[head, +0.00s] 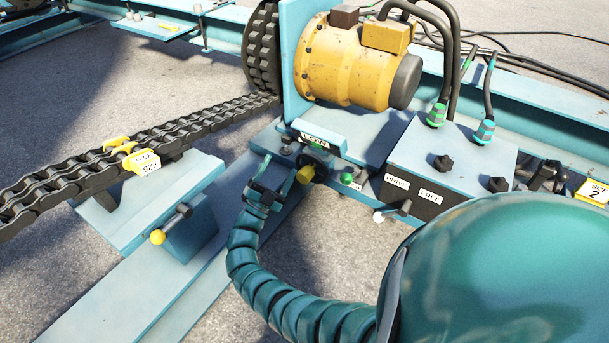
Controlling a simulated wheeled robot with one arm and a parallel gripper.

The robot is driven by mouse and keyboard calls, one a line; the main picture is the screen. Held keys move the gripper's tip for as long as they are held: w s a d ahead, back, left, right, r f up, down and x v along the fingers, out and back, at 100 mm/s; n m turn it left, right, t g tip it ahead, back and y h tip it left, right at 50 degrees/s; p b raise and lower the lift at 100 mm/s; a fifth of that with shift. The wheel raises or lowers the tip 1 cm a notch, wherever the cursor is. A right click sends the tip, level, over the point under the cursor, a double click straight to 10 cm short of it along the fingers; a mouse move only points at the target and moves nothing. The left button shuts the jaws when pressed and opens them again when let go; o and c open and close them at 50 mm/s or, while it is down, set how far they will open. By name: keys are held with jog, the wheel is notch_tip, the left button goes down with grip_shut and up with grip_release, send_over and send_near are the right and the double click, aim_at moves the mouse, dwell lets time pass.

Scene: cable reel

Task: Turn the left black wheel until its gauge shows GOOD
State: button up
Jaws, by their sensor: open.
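A small black wheel (319,160) with a yellow handle (306,174) sits below the yellow motor, at the middle of the head view. Just above it is a teal housing with a small white plate (314,138); its lettering is too small to read surely. A green spot shows under the plate, but I cannot tell whether it is a gauge reading. My gripper (278,174) is open and empty, just left of the wheel, its fingers pointing up toward it. The right finger is close to the yellow handle; I cannot tell whether they touch.
A yellow motor (350,62) stands behind the wheel. A control box (455,150) with black knobs and cables is to the right, with a white-tipped lever (380,216) before it. A heavy chain (200,124) runs left over a teal stand (130,215) with a yellow-ended lever (158,236).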

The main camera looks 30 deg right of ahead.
jog(key=w+f+n+y, duration=0.2)
jog(key=w+f+n, duration=0.1)
jog(key=w+f, duration=0.15)
jog(key=n+g+y, duration=0.2)
jog(key=n+y, duration=0.3)
jog(key=n, duration=0.2)
send_near(302, 178)
jog(key=b+x, duration=0.7)
jog(key=x, duration=0.4)
jog(key=shift+d+f, duration=0.1)
jog(key=shift+f, duration=0.05)
jog(key=shift+w+d, duration=0.25)
jog(key=shift+d, duration=0.1)
jog(key=c, duration=1.4)
